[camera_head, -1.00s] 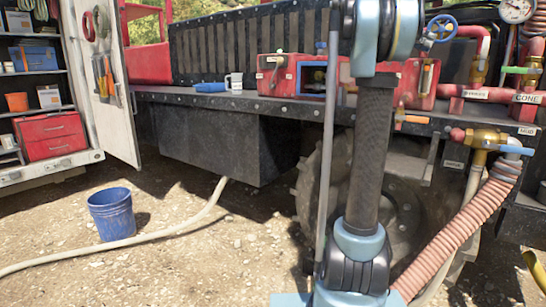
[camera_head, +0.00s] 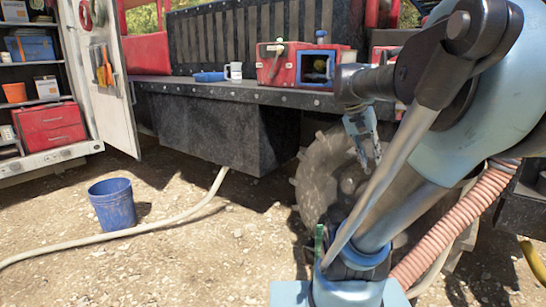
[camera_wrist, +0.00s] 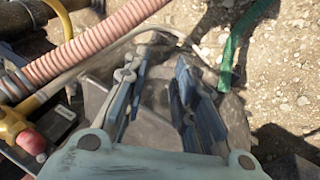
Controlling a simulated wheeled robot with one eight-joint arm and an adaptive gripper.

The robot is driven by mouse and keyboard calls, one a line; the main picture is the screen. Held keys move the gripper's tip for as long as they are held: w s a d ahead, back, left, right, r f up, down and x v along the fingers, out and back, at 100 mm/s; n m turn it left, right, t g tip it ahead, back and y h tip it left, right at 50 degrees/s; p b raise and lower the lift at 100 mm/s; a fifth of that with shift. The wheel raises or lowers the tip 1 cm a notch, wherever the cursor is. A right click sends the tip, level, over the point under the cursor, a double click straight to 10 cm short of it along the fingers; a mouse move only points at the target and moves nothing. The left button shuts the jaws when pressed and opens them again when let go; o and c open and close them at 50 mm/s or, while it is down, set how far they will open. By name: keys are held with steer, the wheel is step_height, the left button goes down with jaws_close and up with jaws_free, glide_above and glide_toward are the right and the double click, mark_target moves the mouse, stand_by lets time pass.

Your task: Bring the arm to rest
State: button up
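My arm is folded, and its large light-blue links fill the right of the head view. My gripper (camera_head: 368,155) hangs downward from the wrist, in front of the big tyre and below the truck bed's edge. In the wrist view my gripper (camera_wrist: 166,65) has its two blue-grey fingers spread, with a clear gap between them. Nothing is held. A dark grey surface shows beneath the fingers, and part of the gripper is hidden behind my arm in the head view.
The truck bed (camera_head: 190,89) carries a red toolbox (camera_head: 282,62), a white mug (camera_head: 235,70) and a blue tray (camera_head: 208,77). A ribbed pink hose (camera_head: 448,230) runs close beside my arm. A blue bucket (camera_head: 113,205) stands on open gravel at left.

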steer(key=s+a+f+n+t+y, duration=0.1)
steer(key=s+a+f+n+y, duration=0.1)
steer(key=f, duration=0.7)
steer(key=s+a+f+n+t+y, duration=0.1)
steer(key=s+a+f+n+y, duration=0.1)
steer(key=s+a+f, duration=0.4)
steer(key=a+f+n, duration=0.1)
steer(key=a+f, duration=0.2)
steer(key=f, duration=0.1)
steer(key=shift+s+a+f+n+y, duration=0.2)
steer(key=shift+s+n+y, duration=0.1)
steer(key=shift+n, duration=0.1)
steer(key=shift+w+f, duration=0.2)
steer(key=shift+w, duration=0.25)
steer(key=shift+d, duration=0.1)
